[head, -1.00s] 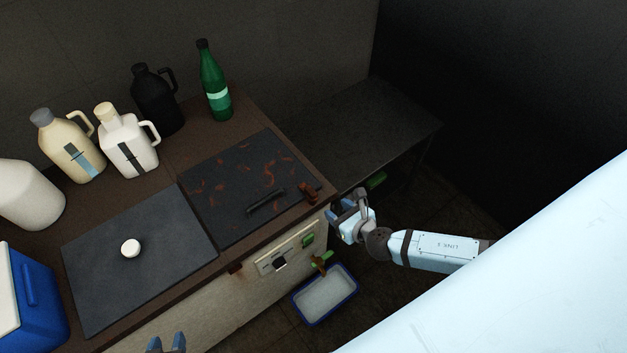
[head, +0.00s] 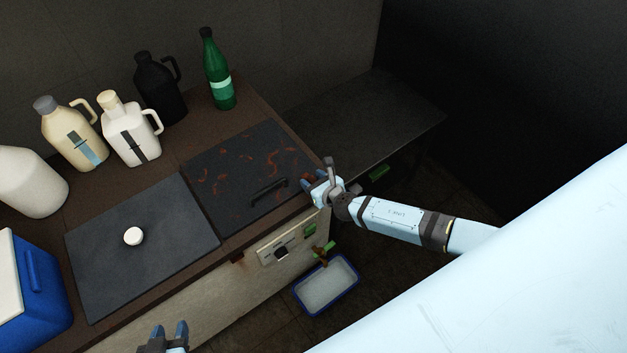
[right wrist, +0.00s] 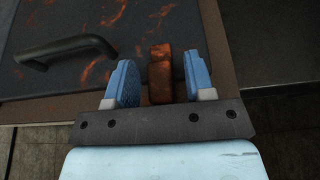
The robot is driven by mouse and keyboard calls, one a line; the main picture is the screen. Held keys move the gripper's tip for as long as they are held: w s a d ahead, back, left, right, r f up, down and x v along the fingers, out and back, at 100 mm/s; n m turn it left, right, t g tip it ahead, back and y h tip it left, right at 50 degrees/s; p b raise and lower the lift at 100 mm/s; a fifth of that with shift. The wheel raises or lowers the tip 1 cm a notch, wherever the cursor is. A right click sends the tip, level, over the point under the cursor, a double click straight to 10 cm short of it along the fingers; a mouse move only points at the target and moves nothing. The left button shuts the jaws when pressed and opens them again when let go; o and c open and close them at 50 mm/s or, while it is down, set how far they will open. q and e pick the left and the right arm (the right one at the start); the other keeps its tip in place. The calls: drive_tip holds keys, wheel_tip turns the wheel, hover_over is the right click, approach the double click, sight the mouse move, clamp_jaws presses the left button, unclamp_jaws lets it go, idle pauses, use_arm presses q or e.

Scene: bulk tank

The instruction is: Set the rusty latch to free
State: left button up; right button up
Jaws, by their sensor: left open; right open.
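The rusty latch (right wrist: 160,72) is a short orange-brown block near the corner of the dark, rust-streaked lid (right wrist: 120,45). In the right wrist view it stands between the two blue fingers of my right gripper (head: 311,179), with a gap visible at each side. The gripper is open and not closed on it. In the head view this gripper covers the latch at the lid's right front corner. My left gripper (head: 169,333) is open and empty at the bottom edge, in front of the counter.
The lid has a black bar handle (head: 270,191) left of the latch. A second dark lid (head: 150,270) carries a white knob (head: 133,236). Jugs and a green bottle (head: 217,75) stand behind. A control panel (head: 282,249) and blue-rimmed basin (head: 326,285) are in front.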

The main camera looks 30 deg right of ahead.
drive_tip(key=c, duration=0.9)
